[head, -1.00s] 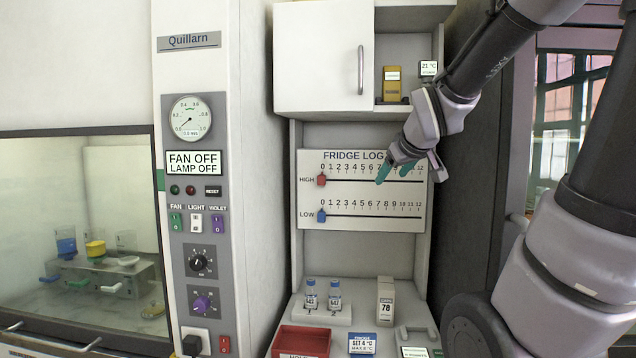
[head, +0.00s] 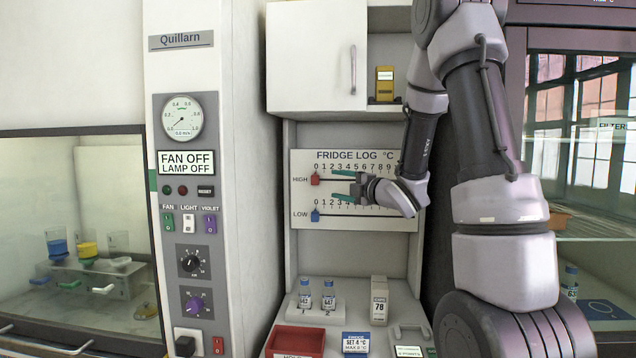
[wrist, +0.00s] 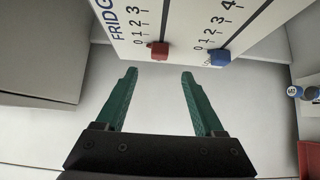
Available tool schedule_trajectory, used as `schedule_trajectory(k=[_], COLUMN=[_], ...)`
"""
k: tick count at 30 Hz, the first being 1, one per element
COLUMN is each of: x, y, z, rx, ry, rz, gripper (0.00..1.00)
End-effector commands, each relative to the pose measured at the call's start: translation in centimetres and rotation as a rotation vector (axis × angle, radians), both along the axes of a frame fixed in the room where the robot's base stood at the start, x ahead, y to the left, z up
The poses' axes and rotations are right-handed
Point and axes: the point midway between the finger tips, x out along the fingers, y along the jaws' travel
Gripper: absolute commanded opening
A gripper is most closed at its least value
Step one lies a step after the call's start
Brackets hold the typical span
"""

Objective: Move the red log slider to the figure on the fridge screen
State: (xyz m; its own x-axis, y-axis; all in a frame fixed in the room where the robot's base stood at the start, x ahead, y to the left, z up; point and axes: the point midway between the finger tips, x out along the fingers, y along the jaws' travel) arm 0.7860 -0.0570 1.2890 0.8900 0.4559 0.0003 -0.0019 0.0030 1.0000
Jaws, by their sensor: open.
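The red HIGH slider (head: 315,179) sits at the 0 end of the upper scale on the white FRIDGE LOG board (head: 303,197). My gripper (head: 338,184) is open and empty in front of the board, a little right of the red slider, its green fingers pointing left. In the wrist view, the red slider (wrist: 159,50) lies just beyond the gap between the open fingertips (wrist: 159,74), apart from them. The blue LOW slider (head: 315,215) is at 0 on the lower scale. I cannot tell which small display is the fridge screen.
Below the board stand two blue-capped vials (head: 328,296), a box marked 78 (head: 379,299), a red tray (head: 292,342), a "SET 4 °C, MAX 8 °C" sign (head: 356,342) and a small screen (head: 408,351) too small to read. A white cupboard (head: 312,60) hangs above.

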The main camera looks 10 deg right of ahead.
Motion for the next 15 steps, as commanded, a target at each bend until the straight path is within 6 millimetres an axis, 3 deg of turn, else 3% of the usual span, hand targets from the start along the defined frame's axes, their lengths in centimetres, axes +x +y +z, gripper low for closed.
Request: schedule_trajectory(k=[15], x=[7.8], y=[4.0], z=[0.1], rx=[0.003], ry=[0.001], rz=[-0.001], gripper=[0.7])
